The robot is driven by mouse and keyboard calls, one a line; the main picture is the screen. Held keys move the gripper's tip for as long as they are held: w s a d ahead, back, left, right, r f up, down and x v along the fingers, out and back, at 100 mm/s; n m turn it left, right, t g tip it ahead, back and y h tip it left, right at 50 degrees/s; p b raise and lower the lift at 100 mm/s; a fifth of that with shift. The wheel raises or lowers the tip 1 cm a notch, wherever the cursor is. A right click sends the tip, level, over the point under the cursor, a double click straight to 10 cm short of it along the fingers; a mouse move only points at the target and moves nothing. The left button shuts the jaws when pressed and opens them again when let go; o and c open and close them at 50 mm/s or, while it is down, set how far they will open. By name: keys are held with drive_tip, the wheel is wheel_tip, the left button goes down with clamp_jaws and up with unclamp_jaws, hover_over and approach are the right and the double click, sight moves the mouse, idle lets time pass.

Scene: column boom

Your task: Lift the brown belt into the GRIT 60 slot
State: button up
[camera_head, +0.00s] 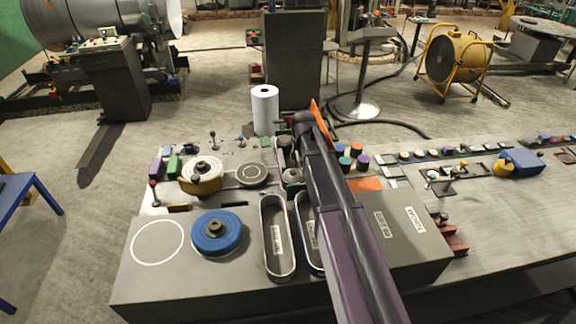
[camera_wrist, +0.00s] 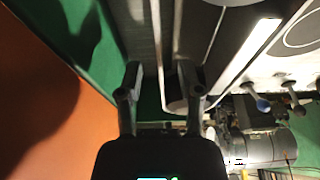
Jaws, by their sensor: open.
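My gripper (camera_wrist: 159,82) is open in the wrist view, with its two fingers apart on either side of a green and dark strip. I see nothing clearly held between them. In the head view my arm hides most of the gripper, near the back of the bench. Two long oval slots (camera_head: 264,238) with pale rims lie in the grey bench block; my arm partly covers the right one. Their labels are too small to read surely. I cannot pick out the brown belt surely. An orange-brown surface (camera_wrist: 40,110) fills the wrist view's left side; I cannot tell what it is.
A blue disc (camera_head: 216,232) and a yellow-rimmed roll (camera_head: 201,176) sit left of the slots. A white paper roll (camera_head: 265,109) stands upright at the back. Several coloured knobs (camera_head: 345,163) stand right of my arm. The white-ringed patch (camera_head: 157,242) at front left is bare.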

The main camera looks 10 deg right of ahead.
drive_tip(key=shift+b+x, duration=1.05)
drive_tip(key=shift+x, duration=0.35)
clamp_jaws()
